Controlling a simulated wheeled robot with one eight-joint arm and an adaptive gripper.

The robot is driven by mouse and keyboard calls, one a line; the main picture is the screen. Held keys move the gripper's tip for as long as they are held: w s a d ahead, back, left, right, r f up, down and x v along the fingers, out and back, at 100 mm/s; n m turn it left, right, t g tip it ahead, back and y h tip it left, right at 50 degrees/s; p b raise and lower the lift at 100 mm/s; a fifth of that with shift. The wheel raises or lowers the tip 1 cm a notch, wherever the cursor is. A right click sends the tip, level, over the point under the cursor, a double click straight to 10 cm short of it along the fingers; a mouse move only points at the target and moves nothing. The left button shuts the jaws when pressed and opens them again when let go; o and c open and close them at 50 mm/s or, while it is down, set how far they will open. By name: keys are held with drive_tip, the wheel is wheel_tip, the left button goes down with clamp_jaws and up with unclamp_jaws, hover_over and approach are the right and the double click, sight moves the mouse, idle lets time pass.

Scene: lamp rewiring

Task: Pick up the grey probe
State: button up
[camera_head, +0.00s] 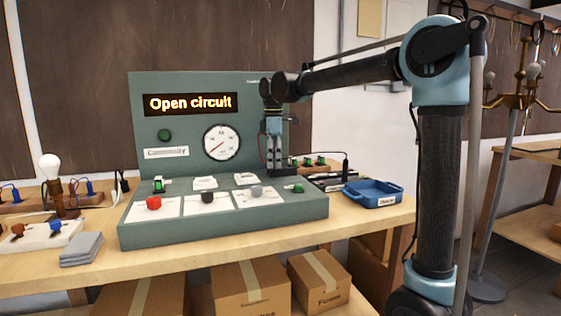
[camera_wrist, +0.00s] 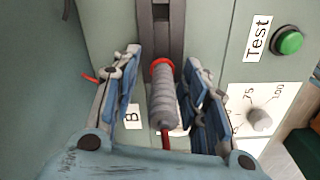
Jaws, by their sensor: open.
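The grey probe (camera_wrist: 163,97) has a ribbed handle, a red collar and a red lead at its near end. In the wrist view it lies between the two blue-padded fingers of my gripper (camera_wrist: 163,82). The fingers are apart, one on each side of the handle, with gaps visible beside it. A dark upright strip (camera_wrist: 160,25) is just beyond the collar; I cannot tell how the probe is held there. In the head view my gripper (camera_head: 274,158) points down over the right part of the green test console (camera_head: 220,232), and the probe cannot be made out.
The console carries a red knob (camera_head: 153,202), a black knob (camera_head: 207,196), a grey knob (camera_head: 256,191) and a green Test button (camera_wrist: 289,42). Its display (camera_head: 190,103) reads "Open circuit". A blue tray (camera_head: 372,193) stands right of it. A lamp bulb (camera_head: 50,166) and grey cloth (camera_head: 81,249) are left.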

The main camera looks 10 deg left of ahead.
clamp_jaws()
drive_tip(key=shift+r, duration=0.15)
